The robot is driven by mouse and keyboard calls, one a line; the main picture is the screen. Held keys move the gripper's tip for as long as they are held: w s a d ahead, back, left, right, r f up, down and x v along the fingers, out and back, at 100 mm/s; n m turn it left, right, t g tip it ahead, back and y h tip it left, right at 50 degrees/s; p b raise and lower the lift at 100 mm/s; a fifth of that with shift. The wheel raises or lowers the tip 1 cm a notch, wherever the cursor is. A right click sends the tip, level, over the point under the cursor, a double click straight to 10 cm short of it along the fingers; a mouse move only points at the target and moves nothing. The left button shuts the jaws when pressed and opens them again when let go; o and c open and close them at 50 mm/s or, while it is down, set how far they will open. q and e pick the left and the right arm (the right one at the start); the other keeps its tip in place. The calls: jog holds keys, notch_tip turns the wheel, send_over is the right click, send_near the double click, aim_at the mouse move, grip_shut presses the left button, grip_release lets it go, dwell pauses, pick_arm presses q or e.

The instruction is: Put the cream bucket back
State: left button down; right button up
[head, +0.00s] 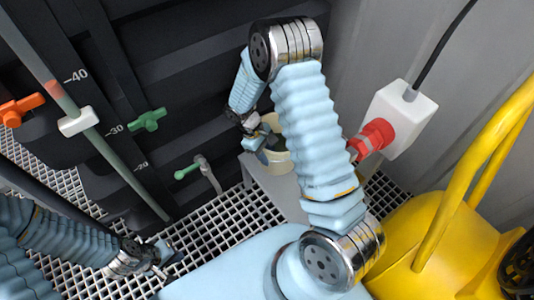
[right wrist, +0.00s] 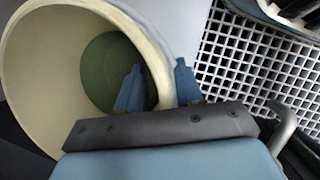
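The cream bucket (head: 279,163) stands upright on a grey block, partly hidden by my right gripper (head: 258,138) and forearm. In the right wrist view the bucket (right wrist: 40,70) fills the upper left, its mouth facing the camera and a dark green round area deep inside. My right gripper (right wrist: 160,85) straddles the bucket's near rim, one blue finger inside and one outside. The fingers are apart, with a gap showing between the inner finger and the wall. My left gripper (head: 168,260) is low at the left above the grating, away from the bucket; its fingers are too small to read.
The grey block (head: 287,197) rises from the white grating (head: 235,222). A white box (head: 400,115) with a red plug is right of my right arm. Green valves (head: 148,120), an orange valve (head: 20,108) and a scaled tube are left. A yellow frame (head: 445,240) stands at right.

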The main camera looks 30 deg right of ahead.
jog(key=v, duration=1.2)
jog(key=s+a+f+m+t+y, duration=0.4)
jog(key=s+a+f+m+y, duration=0.3)
jog(key=s+a+f, duration=0.7)
notch_tip(320, 180, down, 4)
jog(key=s, duration=0.2)
jog(key=shift+s+a, duration=0.3)
jog(key=shift+a, duration=0.1)
jog(key=shift+f, duration=0.15)
